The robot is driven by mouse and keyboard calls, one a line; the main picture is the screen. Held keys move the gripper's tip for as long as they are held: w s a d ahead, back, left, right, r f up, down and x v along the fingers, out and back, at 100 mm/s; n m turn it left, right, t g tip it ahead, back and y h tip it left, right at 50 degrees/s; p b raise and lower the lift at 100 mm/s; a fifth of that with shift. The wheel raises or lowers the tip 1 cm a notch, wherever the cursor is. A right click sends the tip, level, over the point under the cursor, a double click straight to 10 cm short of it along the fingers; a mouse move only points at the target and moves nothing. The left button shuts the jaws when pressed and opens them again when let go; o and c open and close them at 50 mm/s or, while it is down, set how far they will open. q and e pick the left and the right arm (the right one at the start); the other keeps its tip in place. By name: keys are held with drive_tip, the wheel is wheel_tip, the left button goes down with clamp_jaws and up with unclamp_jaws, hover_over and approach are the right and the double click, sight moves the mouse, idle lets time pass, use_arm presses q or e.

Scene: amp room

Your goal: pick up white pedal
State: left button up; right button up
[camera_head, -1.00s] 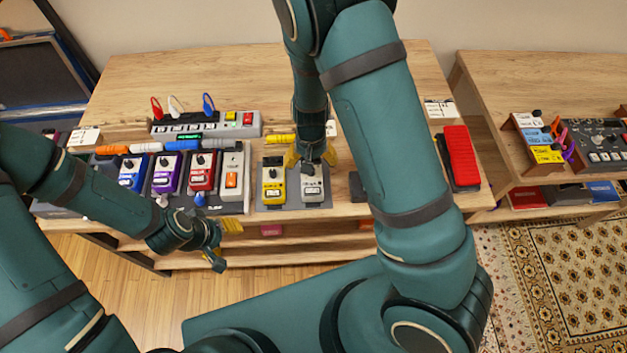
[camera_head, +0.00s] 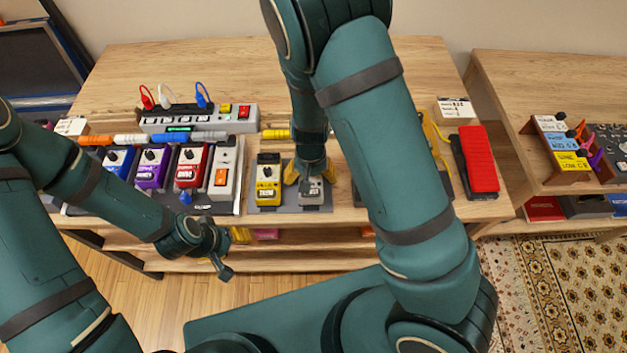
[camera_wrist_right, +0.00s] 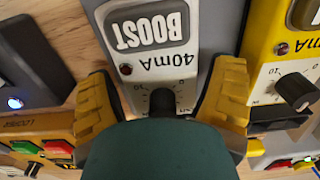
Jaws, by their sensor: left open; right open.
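The white pedal (camera_head: 311,194) sits on a grey board near the table's front edge, right of the yellow pedal (camera_head: 268,182). My right gripper (camera_head: 311,177) is over it from above, hiding its back part. In the right wrist view the white pedal (camera_wrist_right: 158,62) reads "BOOST" and "40mA", with a black knob. The open yellow fingers of my right gripper (camera_wrist_right: 162,98) stand on either side of it; I cannot tell whether they touch it. My left gripper (camera_head: 233,252) is open and empty in front of the table.
Blue, purple and red pedals and a light pedal with an orange switch (camera_head: 221,178) stand to the left. A power strip (camera_head: 195,120) lies behind them. A red pedal (camera_head: 478,158) is at the right end. The back of the tabletop is clear.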

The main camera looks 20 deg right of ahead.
drive_tip(key=shift+a, duration=0.1)
drive_tip(key=c, duration=1.1)
